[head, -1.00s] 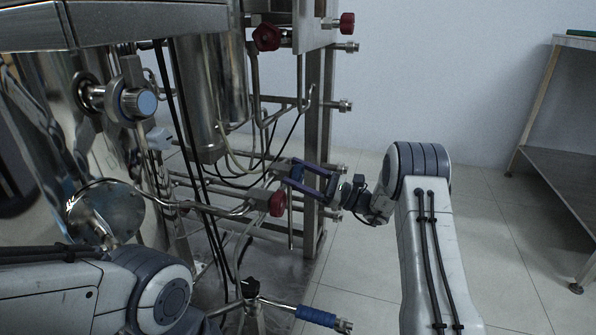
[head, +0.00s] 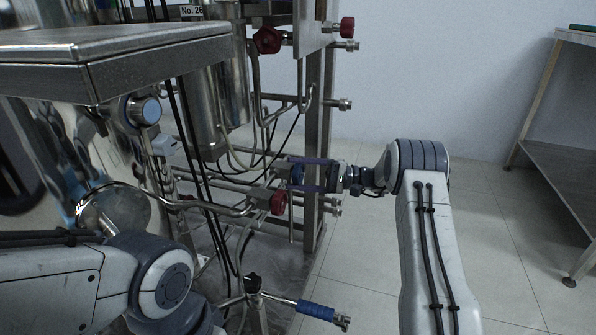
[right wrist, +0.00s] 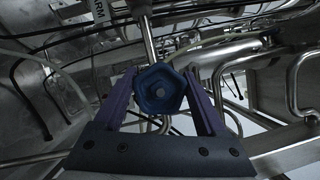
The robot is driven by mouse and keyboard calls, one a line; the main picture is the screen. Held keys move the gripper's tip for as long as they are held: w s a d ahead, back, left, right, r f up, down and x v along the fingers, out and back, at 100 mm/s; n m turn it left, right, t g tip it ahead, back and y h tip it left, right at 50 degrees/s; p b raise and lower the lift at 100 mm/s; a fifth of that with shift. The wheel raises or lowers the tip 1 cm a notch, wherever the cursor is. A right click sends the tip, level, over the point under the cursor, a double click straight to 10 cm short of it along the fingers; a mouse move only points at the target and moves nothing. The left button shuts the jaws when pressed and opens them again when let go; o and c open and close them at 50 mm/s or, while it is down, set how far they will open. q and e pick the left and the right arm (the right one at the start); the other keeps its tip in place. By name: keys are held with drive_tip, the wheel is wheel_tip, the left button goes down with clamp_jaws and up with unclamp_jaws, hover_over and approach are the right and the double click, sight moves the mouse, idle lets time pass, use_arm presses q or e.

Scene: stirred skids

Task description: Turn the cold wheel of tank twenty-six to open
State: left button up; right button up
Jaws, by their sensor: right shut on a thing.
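The cold wheel is a small blue hand wheel (head: 297,174) on the pipework at the middle of the head view. A plate reading No. 26 (head: 192,11) is on the tank above it. My right gripper (head: 299,176) is shut on the blue wheel, with its purple fingers to either side of it. In the right wrist view the blue wheel (right wrist: 159,90) sits between the fingers of my right gripper (right wrist: 160,78), with a steel stem rising behind it. My left arm shows at the lower left of the head view, but its gripper is not seen.
A red wheel (head: 278,202) is close below the blue one. Other red wheels (head: 267,40) (head: 347,27) are higher up. Dark cables hang left of the wheel. A blue-handled valve (head: 316,310) is low in front. A steel table (head: 560,150) stands right, with clear floor between.

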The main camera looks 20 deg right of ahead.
drive_tip(key=n+h, duration=0.1)
drive_tip(key=n, duration=0.1)
drive_tip(key=shift+s+n+g, duration=0.1)
drive_tip(key=shift+n+g, duration=0.2)
drive_tip(key=shift+n, duration=0.1)
drive_tip(key=n+h, duration=0.1)
drive_tip(key=n, duration=0.1)
drive_tip(key=shift+f+n, duration=0.15)
drive_tip(key=shift+n, duration=0.15)
drive_tip(key=shift+f+n+h, duration=0.1)
drive_tip(key=shift+n+h, duration=0.5)
drive_tip(key=shift+n, duration=0.4)
drive_tip(key=shift+f+n+h+b, duration=0.1)
drive_tip(key=shift+n+h+b, duration=0.45)
drive_tip(key=shift+n, duration=0.55)
drive_tip(key=shift+t, duration=0.4)
drive_tip(key=o, duration=1.3)
drive_tip(key=shift+d, duration=0.1)
